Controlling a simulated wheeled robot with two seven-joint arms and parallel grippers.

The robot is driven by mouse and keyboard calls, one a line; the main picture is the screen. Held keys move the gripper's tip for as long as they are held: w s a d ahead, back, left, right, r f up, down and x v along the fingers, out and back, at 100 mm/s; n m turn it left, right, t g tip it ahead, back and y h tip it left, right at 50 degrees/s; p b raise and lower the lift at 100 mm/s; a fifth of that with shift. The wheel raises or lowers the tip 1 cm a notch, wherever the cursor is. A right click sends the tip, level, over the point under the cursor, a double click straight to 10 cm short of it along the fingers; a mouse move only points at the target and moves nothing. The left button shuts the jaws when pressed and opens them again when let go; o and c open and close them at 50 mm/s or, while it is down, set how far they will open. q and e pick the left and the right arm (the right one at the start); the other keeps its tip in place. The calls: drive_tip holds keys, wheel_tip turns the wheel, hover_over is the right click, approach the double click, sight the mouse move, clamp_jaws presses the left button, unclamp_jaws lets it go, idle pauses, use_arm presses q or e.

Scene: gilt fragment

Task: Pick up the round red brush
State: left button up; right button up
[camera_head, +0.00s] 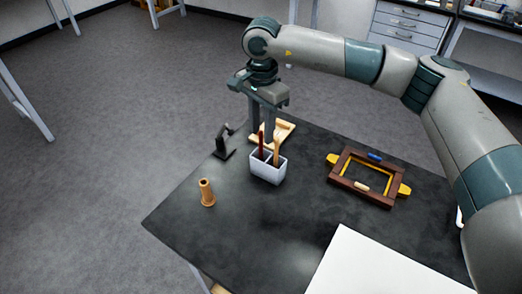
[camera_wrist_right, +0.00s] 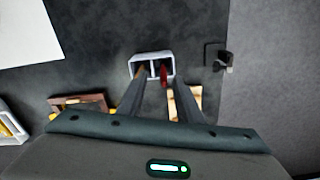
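The red brush (camera_head: 261,146) stands upright in a white divided holder (camera_head: 268,174) on the dark table. A tan-handled brush (camera_head: 276,152) stands in the same holder, to its right. In the right wrist view the red brush (camera_wrist_right: 163,76) shows in the holder (camera_wrist_right: 138,59), between my fingers and closer to the right-hand one. My right gripper (camera_head: 262,136) points down at the holder's far side, fingers apart. In the right wrist view my right gripper (camera_wrist_right: 158,79) is open, with no brush clamped. Contact with the brush cannot be told. My left gripper is not in view.
A pale wooden piece (camera_head: 285,128) lies behind the holder. A small black stand (camera_head: 222,148) is at the table's left edge, a wooden spool-like piece (camera_head: 207,193) in front left. A brown frame (camera_head: 343,165) lies right; a white sheet (camera_head: 375,270) lies at front.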

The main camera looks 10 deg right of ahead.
sight(261, 141)
drive_tip(key=shift+f, duration=0.1)
idle(0.3)
drive_tip(key=shift+w+f+p, duration=0.25)
drive_tip(key=shift+f+p, duration=0.55)
drive_tip(key=shift+p, duration=0.1)
wheel_tip(261, 141, down, 3)
drive_tip(key=shift+w+r+p, duration=0.1)
drive_tip(key=shift+w+p, duration=0.05)
drive_tip(key=shift+p, duration=0.55)
drive_tip(key=shift+f, duration=0.4)
clamp_jaws()
